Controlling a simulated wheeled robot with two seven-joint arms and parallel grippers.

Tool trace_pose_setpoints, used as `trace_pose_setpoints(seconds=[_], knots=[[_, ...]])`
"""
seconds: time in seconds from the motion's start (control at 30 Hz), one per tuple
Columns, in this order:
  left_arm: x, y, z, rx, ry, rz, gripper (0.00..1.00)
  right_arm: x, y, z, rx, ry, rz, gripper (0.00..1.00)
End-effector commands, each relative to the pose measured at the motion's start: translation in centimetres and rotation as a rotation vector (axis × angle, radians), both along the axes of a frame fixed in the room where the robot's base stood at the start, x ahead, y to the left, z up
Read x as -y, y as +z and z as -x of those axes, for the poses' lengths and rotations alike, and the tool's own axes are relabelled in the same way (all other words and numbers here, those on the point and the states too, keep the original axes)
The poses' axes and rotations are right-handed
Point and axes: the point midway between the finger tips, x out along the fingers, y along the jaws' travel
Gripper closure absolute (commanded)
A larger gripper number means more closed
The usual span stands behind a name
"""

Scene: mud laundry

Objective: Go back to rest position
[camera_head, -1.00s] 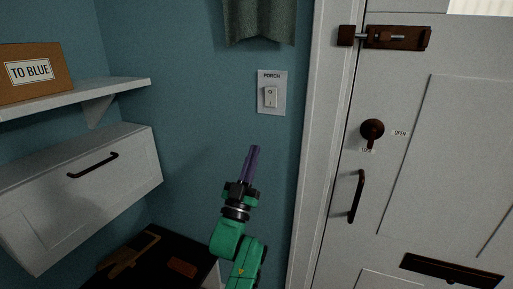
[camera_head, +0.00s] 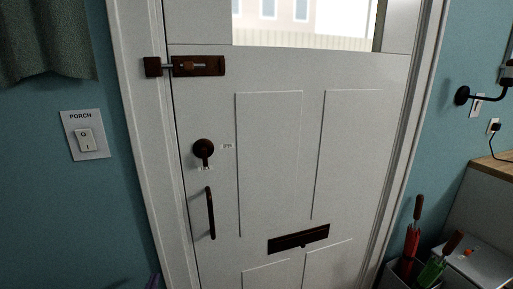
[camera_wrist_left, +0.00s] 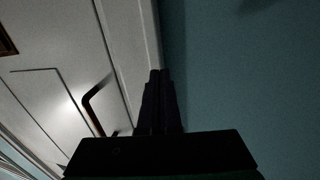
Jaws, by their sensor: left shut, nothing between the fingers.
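Only the purple tip of my left gripper (camera_head: 153,281) shows at the bottom edge of the head view, low by the door frame. In the left wrist view the dark fingers of my left gripper (camera_wrist_left: 160,78) lie together with nothing between them. They are in front of the seam between the white door frame and the blue wall and hold nothing. My right gripper is in neither view.
A white door (camera_head: 275,150) fills the middle, with a brown bolt (camera_head: 198,66), a knob (camera_head: 203,149), a pull handle (camera_head: 210,213) and a letter slot (camera_head: 298,239). A PORCH switch (camera_head: 85,140) is on the left wall. A holder with umbrellas (camera_head: 412,240) stands at right.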

Motion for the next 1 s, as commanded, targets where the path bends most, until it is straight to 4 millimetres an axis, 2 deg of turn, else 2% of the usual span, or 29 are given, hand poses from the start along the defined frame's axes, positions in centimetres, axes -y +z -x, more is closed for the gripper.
trace_pose_setpoints(seconds=[0.03,0.07,0.1,0.17,0.2,0.27,0.3,0.37,0.4,0.47,0.5,0.6,0.7,0.8,1.0], knots=[[1.1,-4.6,0.9,-0.115,-0.026,0.008,1.00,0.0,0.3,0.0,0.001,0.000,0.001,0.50],[1.8,-7.2,1.7,-0.182,-0.041,0.012,1.00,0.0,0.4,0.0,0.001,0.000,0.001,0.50],[2.7,-10.8,3.0,-0.273,-0.061,0.017,1.00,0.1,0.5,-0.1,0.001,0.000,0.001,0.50],[3.8,-15.8,5.5,-0.407,-0.088,0.022,1.00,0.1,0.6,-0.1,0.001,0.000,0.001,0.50],[4.5,-19.0,7.6,-0.498,-0.106,0.023,1.00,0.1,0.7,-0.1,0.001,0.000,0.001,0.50],[5.3,-23.5,11.1,-0.631,-0.130,0.020,1.00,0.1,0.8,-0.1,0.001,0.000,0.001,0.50],[5.8,-26.2,13.7,-0.720,-0.146,0.017,1.00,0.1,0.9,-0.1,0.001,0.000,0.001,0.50],[6.2,-29.9,18.2,-0.855,-0.168,0.011,1.00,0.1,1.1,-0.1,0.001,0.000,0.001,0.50],[6.4,-32.1,21.3,-0.942,-0.180,0.005,1.00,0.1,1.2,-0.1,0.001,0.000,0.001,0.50],[6.4,-34.9,26.3,-1.074,-0.199,-0.007,1.00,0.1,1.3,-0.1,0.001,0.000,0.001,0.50],[6.2,-36.3,29.7,-1.158,-0.209,-0.016,1.00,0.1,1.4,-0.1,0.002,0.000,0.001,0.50],[5.5,-38.6,36.9,-1.333,-0.227,-0.040,1.00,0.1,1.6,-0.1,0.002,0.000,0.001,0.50],[4.9,-39.5,41.3,-1.436,-0.237,-0.057,1.00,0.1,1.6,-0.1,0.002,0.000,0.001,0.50],[4.6,-39.7,42.8,-1.471,-0.240,-0.063,1.00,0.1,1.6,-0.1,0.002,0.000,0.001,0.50],[4.7,-39.7,42.8,-1.470,-0.240,-0.062,1.00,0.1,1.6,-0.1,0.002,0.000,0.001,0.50]])
